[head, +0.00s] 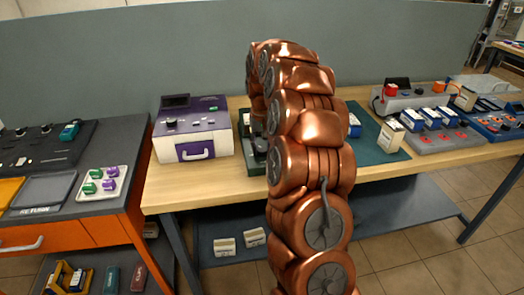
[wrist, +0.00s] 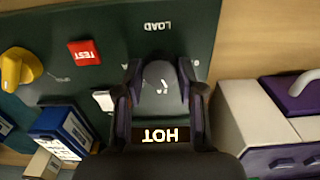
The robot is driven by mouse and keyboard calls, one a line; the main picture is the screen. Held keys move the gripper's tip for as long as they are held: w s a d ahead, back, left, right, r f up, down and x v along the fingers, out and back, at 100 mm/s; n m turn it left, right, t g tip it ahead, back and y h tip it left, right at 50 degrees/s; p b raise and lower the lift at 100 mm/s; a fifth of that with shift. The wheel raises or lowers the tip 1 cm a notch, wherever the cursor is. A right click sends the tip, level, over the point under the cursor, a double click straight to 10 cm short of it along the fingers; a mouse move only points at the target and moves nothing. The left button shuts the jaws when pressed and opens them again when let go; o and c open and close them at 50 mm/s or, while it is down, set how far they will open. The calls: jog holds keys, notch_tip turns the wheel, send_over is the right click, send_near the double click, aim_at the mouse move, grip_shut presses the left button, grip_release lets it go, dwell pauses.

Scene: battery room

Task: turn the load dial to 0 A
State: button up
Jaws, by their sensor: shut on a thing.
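The load dial (wrist: 158,78) is a dark round knob with a pale mark on top, on a dark green panel (wrist: 120,20) with the word LOAD printed upside down beyond it. My gripper (wrist: 160,88) has a dark finger on each side of the dial and is shut on it. The scale numbers around the dial are covered or too small to read, so its setting cannot be told. In the head view my copper arm hides the dial and gripper; part of the dark green tester (head: 244,124) shows beside the arm.
In the wrist view a red TEST button (wrist: 84,52), a yellow knob (wrist: 18,68), a blue-and-white battery (wrist: 62,130) and a small white piece (wrist: 103,100) lie left of my gripper. A purple-and-white box (wrist: 285,125) stands close on the right. A HOT label (wrist: 160,135) is near my gripper.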

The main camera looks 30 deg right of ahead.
aim_at(262, 149)
jog(key=n+b, duration=0.1)
jog(key=n, duration=0.2)
jog(key=shift+n, duration=0.4)
jog(key=n, duration=0.3)
jog(key=shift+n, duration=0.3)
jog(key=n, duration=0.6)
jog(key=shift+w, duration=0.1)
jog(key=shift+n, duration=0.3)
jog(key=o, duration=1.1)
jog(key=shift+o, duration=0.2)
notch_tip(262, 149, up, 12)
